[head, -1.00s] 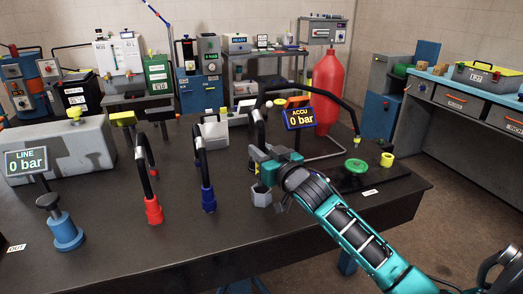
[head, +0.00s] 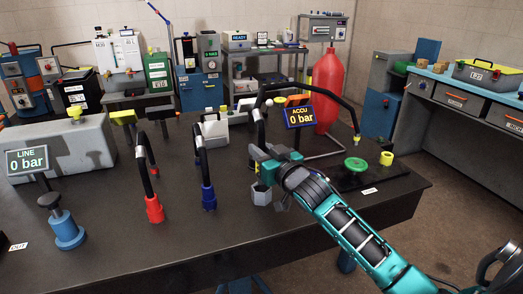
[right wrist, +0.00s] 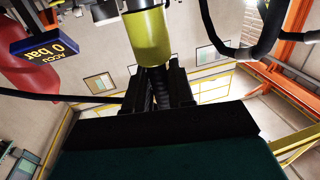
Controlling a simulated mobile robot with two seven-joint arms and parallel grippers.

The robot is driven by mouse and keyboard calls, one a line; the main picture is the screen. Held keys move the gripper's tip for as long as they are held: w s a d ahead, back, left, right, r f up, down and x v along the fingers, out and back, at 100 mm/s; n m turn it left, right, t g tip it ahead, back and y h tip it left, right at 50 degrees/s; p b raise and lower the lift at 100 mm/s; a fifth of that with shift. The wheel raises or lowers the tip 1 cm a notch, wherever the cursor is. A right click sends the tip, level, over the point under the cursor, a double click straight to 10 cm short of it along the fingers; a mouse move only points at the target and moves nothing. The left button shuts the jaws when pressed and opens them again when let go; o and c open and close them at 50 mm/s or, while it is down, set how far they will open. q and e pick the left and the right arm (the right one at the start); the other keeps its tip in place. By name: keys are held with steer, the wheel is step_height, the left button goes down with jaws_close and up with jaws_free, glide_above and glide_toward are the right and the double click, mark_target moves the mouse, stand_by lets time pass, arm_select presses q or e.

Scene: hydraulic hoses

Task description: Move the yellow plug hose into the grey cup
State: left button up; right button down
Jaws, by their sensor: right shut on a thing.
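The yellow plug (right wrist: 150,38) shows large in the right wrist view, just beyond my fingers. In the head view a black hose (head: 258,130) arches up from my right gripper and across to the right. My right gripper (head: 260,168) is shut on the plug hose, above the table. The grey cup (head: 261,194) stands on the table just below this gripper. The gripper covers most of the plug in the head view, so I cannot tell whether the plug touches the cup. My left gripper is not in view.
A blue-ended hose (head: 208,198) and a red-ended hose (head: 154,208) stand left of the cup. The ACCU display (head: 299,116) and a red tank (head: 327,90) are behind the gripper. A green handwheel (head: 355,165) is to the right. The table front is clear.

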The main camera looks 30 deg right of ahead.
steer(key=shift+p, duration=0.3)
steer(key=shift+f+b, duration=0.6)
steer(key=shift+f, duration=0.25)
stand_by(0.4)
steer(key=shift+f+b, duration=1.2)
steer(key=shift+f, duration=0.8)
steer(key=c, duration=0.9)
jaws_free()
steer(key=shift+f, duration=0.15)
steer(key=s, duration=1.3)
steer(key=shift+a+r, duration=0.25)
